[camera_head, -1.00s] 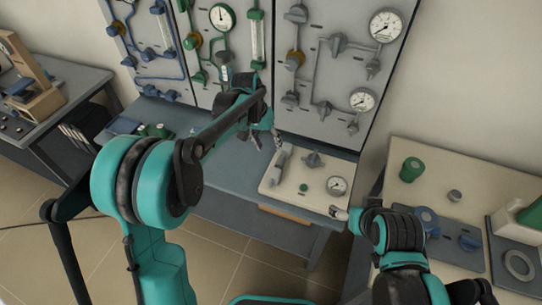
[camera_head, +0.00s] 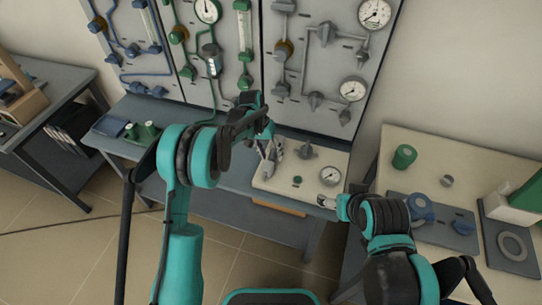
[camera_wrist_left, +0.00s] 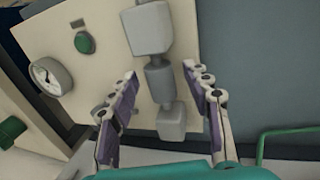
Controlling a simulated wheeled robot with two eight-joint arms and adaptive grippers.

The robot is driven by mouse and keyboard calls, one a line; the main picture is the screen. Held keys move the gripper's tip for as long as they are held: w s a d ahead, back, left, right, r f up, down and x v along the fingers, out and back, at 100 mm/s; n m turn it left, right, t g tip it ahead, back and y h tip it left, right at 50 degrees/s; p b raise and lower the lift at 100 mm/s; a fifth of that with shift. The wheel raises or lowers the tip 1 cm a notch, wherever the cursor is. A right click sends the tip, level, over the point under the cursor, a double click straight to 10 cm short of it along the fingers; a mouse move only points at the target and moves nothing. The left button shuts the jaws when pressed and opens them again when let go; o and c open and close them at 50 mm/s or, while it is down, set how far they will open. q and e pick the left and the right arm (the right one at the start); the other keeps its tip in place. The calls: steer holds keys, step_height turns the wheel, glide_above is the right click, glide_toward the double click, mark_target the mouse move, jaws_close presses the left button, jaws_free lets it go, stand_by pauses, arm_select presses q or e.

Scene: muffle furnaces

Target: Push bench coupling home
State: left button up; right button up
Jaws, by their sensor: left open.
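The bench coupling (camera_head: 279,147) is a grey fitting on a beige panel (camera_head: 265,183) lying on the bench. In the left wrist view the coupling (camera_wrist_left: 159,78) shows as a large block, a narrower middle piece and a smaller end block in line. My left gripper (camera_head: 268,150) is over the panel's left end. In the left wrist view its open fingers (camera_wrist_left: 160,72) lie on either side of the coupling, with visible gaps. In the head view the gripper partly hides the coupling. My right gripper (camera_head: 326,201) is near the panel's front right corner; its fingers are too small to read.
The panel also carries a grey valve (camera_head: 308,151), a green button (camera_head: 297,180) and a gauge (camera_head: 330,175). An upright board (camera_head: 325,75) with pipes and gauges stands behind. A right-hand table (camera_head: 460,165) holds a green cylinder (camera_head: 404,156) and blue parts.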

arm_select(q)
steer(key=shift+f, duration=0.2)
jaws_close()
steer(key=shift+w+d, duration=0.3)
steer(key=shift+w, duration=0.55)
steer(key=shift+w+d, duration=0.3)
steer(key=shift+w, duration=0.5)
jaws_free()
steer(key=v, duration=1.2)
